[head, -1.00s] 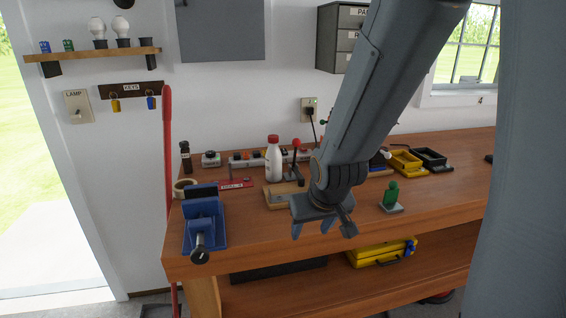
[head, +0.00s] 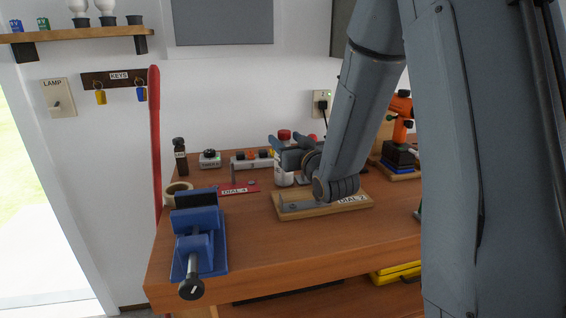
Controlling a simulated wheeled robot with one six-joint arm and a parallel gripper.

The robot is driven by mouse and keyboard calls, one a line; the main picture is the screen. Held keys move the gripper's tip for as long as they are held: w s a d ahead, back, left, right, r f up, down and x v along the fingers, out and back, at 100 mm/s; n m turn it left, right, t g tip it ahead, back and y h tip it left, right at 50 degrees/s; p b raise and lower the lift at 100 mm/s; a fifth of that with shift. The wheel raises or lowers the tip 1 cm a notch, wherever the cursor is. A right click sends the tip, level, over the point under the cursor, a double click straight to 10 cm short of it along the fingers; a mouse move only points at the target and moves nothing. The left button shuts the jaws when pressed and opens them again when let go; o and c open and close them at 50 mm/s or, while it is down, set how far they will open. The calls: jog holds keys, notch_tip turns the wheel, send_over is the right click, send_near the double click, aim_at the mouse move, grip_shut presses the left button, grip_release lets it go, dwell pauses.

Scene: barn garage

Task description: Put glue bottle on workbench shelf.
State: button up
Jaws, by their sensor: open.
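A white bottle with a red cap (head: 284,134), which looks like the glue bottle, stands upright toward the back of the workbench top (head: 260,235). My gripper (head: 281,152) is open and level with the bottle's upper body. Its fingers overlap the bottle in the head view and hide part of it; I cannot tell whether they are around it or only in front of it. The workbench's lower shelf (head: 350,299) shows only in part at the bottom of the picture, under the front edge of the top.
A blue vise (head: 198,240) sits at the left front corner, with a tape roll (head: 176,190) behind it. A wooden dial board (head: 330,203) lies below my wrist. A yellow case (head: 397,272) is on the lower shelf.

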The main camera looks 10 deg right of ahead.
jog(key=shift+w+a+f+p, duration=0.15)
jog(key=shift+w+p, duration=0.15)
jog(key=shift+w, duration=0.65)
jog(key=shift+w+a+r+p, duration=0.1)
jog(key=shift+w+p, duration=0.15)
jog(key=shift+w, duration=0.7)
jog(key=shift+w+a+f+p, duration=0.15)
jog(key=shift+w+p, duration=0.15)
jog(key=shift+w, duration=0.65)
jog(key=shift+r, duration=0.1)
grip_shut()
